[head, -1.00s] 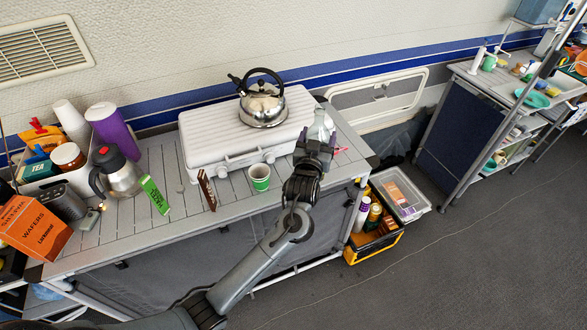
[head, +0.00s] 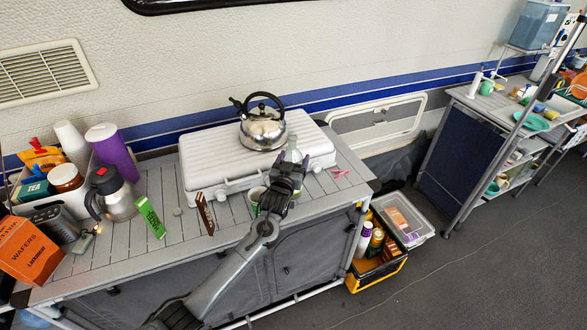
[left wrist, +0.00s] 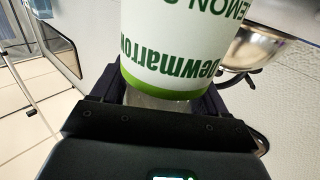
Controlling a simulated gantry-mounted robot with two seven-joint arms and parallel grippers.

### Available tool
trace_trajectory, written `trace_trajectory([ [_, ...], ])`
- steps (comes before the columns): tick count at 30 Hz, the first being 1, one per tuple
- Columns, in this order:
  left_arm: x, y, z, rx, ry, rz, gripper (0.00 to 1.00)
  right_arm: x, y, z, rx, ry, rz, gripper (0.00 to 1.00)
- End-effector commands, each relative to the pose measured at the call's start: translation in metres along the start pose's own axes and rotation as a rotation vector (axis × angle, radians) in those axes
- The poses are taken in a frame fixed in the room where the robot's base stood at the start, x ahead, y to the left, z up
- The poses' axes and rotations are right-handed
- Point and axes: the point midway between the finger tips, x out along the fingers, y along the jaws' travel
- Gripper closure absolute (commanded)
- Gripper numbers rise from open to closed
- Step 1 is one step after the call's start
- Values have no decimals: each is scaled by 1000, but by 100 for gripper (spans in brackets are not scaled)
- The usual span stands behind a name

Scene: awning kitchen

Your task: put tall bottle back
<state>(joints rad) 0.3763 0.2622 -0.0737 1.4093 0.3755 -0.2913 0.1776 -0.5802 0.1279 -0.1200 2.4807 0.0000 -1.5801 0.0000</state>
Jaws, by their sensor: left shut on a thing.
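The bottle (head: 296,150) shows in the head view as a small pale, clear shape above my left gripper (head: 288,172). In the left wrist view, the bottle (left wrist: 190,45) has a white label with green lettering and a green band. The left gripper is shut on the bottle, in front of the white stove case. The gripper and wrist hide the lower part of the bottle. I cannot tell whether it touches the table (head: 335,180). My right gripper is in neither view.
A kettle (head: 262,130) stands on the white stove case (head: 205,165). A green cup (head: 254,196) is partly hidden by my arm, beside a brown box (head: 204,213). A yellow-black crate (head: 376,275) with bottles stands on the floor at right. The table's right end holds a small pink item (head: 341,173).

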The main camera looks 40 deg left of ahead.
Motion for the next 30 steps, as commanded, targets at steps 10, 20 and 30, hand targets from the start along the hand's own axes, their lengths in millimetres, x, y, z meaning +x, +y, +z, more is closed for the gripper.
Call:
trace_trajectory([
  [10,0,0,32,0,1,-1,65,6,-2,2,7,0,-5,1],
  [20,0,0,34,0,0,0,65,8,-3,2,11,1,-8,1],
  [30,0,0,36,1,-1,0,0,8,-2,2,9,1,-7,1],
])
